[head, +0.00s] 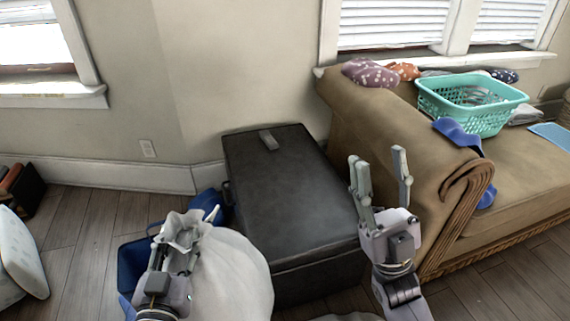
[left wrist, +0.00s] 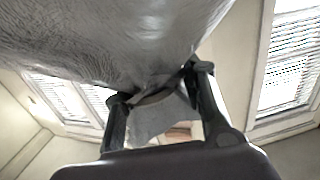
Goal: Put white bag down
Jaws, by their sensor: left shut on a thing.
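The white bag (head: 232,275) is a full, rounded sack at the lower middle-left of the head view. My left gripper (head: 181,240) is shut on its gathered top, and the bag hangs beside and below the gripper. In the left wrist view the bag (left wrist: 120,40) looks grey and fills the top, with its neck pinched between the fingers of my left gripper (left wrist: 160,98). Whether the bag's underside touches anything is hidden. My right gripper (head: 378,175) is open and empty, with its fingers pointing up in front of the sofa arm.
A blue bag (head: 132,262) lies behind my left arm. A tan sofa (head: 400,125) holds a teal basket (head: 470,110). Wooden floor (head: 85,225) is open at left.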

